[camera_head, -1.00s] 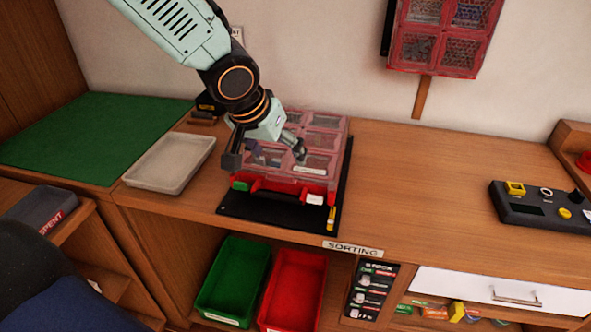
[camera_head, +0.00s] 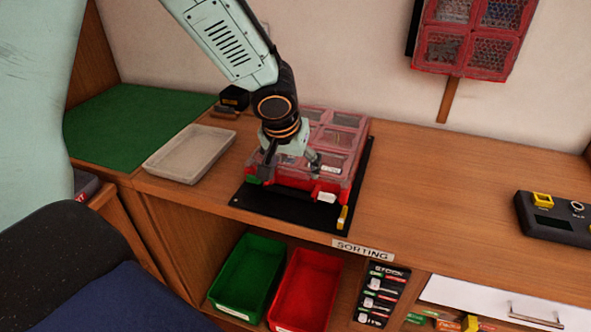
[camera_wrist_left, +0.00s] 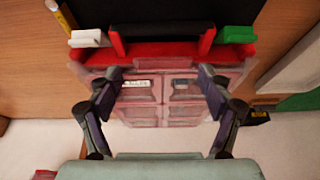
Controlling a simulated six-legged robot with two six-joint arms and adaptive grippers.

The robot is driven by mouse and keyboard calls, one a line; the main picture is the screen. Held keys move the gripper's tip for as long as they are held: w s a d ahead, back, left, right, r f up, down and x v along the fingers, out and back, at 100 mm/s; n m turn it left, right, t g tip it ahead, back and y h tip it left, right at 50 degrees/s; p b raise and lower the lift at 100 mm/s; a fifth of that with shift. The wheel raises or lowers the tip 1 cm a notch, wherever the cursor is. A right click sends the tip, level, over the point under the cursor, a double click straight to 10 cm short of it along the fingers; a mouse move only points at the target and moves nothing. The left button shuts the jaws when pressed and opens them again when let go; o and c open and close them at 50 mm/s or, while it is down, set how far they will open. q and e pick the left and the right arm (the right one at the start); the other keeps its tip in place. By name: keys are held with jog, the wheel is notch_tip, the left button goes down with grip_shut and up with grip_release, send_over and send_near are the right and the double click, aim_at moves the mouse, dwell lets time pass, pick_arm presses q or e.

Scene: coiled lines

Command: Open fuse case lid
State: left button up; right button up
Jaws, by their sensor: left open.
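The fuse case (camera_head: 345,133) is a red box with a clear, compartmented lid, lying on a black mat (camera_head: 262,207) on the bench. The lid looks shut. The left wrist view shows the white latch (camera_wrist_left: 90,38), the green latch (camera_wrist_left: 237,35) and the clear lid (camera_wrist_left: 165,95). My left gripper (camera_head: 290,168) is open over the front part of the lid, fingers apart and nothing between them. Whether a finger touches the lid I cannot tell. My right gripper is not in view.
A grey tray (camera_head: 190,153) and green mat (camera_head: 135,125) lie left of the case. A black control box (camera_head: 553,218) stands at the right. Green (camera_head: 247,277) and red (camera_head: 305,290) bins sit below the bench. The bench between case and control box is clear.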

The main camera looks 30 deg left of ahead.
pick_arm(q)
jog(key=shift+a+f, duration=0.5)
jog(key=shift+f, duration=0.05)
jog(key=shift+d+r, duration=0.15)
jog(key=shift+d, duration=0.3)
jog(key=shift+w+d, duration=0.1)
jog(key=shift+c, duration=0.8)
jog(key=shift+a, duration=0.4)
jog(key=c, duration=0.5)
jog(key=shift+d, duration=0.25)
jog(key=c, duration=0.4)
jog(key=shift+a, duration=0.1)
grip_shut()
